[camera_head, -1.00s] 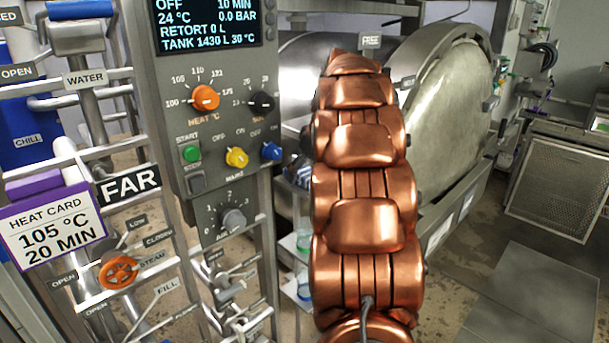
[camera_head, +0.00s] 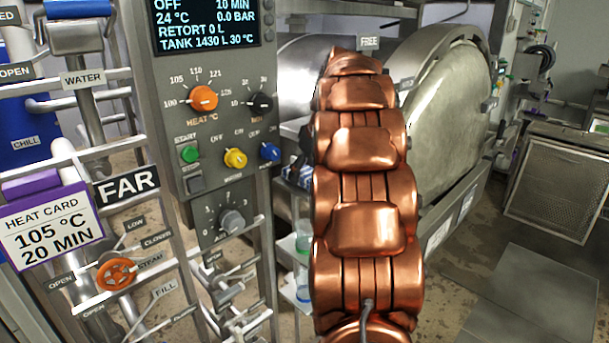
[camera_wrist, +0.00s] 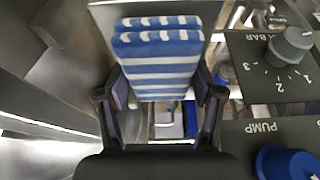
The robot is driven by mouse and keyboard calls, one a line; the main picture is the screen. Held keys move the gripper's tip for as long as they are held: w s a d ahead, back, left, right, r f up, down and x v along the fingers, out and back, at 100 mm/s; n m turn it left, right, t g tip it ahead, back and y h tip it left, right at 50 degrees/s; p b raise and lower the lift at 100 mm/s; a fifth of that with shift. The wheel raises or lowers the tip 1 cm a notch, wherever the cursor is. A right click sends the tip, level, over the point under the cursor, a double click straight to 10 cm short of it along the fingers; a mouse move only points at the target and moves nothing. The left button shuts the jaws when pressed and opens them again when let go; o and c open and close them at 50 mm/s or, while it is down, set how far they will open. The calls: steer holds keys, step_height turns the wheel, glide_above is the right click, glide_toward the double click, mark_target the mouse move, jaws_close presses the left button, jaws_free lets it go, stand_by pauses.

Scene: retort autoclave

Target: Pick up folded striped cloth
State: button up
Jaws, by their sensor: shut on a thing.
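The folded striped cloth (camera_wrist: 160,70), blue and white, shows in the wrist view between the two fingers of my gripper (camera_wrist: 160,100). The fingers are shut on it, one at each side, and its folded edge faces the top of the picture.
The control panel (camera_head: 216,130) with knobs stands left of my arm. Its pump and bar knobs (camera_wrist: 290,45) are close at the right in the wrist view. The round retort door (camera_head: 450,100) is behind my arm.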

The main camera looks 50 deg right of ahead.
mark_target(306, 171)
steer(key=shift+s+r+b, duration=0.1)
steer(key=shift+r+b, duration=1)
steer(key=shift+r, duration=2.1)
steer(key=s+b, duration=0.6)
steer(key=s, duration=1.3)
steer(key=shift+s+a, duration=0.2)
steer(key=shift+s, duration=0.1)
steer(key=o, duration=0.4)
steer(key=c, duration=0.4)
